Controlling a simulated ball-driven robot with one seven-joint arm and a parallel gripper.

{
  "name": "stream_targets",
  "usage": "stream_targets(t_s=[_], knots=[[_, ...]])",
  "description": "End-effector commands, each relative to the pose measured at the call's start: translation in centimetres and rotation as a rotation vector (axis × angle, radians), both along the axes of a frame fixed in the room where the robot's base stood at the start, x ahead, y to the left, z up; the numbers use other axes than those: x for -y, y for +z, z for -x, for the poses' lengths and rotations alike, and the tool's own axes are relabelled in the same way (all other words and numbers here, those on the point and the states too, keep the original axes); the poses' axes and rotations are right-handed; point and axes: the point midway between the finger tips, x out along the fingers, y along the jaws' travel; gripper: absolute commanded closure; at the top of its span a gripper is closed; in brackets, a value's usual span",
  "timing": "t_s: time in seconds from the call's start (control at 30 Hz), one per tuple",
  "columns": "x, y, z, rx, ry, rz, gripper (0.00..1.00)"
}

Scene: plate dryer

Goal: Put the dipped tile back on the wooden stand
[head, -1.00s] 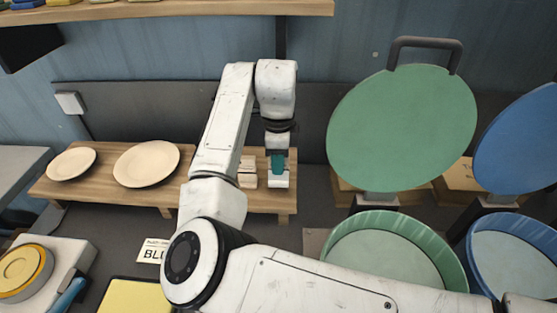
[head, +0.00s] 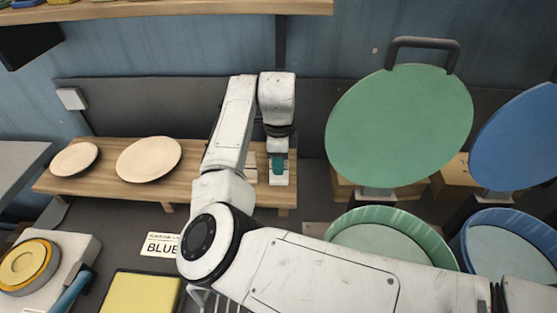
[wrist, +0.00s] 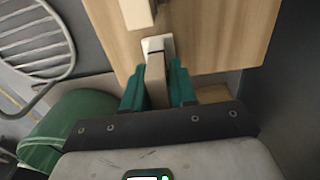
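The wooden stand (head: 198,178) is a low plank bench along the back wall. My gripper (head: 278,166) points down over its right end. In the wrist view my gripper (wrist: 158,84) has its teal fingers close on both sides of a narrow beige tile (wrist: 156,80) with a white end, seen edge-on. The fingers appear to touch it. The tile's white end (head: 279,180) shows under the fingers in the head view, at the stand's top. Whether it rests on the wood (wrist: 215,35) is hard to tell.
Two cream plates (head: 148,159) lie on the stand's left part. A pale block (wrist: 138,12) is near the tile. Green (head: 392,232) and blue (head: 510,240) tubs stand right, under large discs (head: 400,125). A BLUE label (head: 160,245) and yellow pad (head: 142,293) are in front.

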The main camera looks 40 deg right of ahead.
Motion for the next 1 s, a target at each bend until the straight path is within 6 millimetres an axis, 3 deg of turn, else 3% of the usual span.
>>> stream_targets(t_s=[0.2, 0.53, 1.0], knots=[[0.0, 0.0, 0.0, 0.000, 0.000, 0.000, 0.53], [0.0, 0.7, -0.1, 0.002, -0.001, 0.001, 0.53], [0.0, 7.2, -0.1, 0.001, -0.001, 0.000, 0.53]])
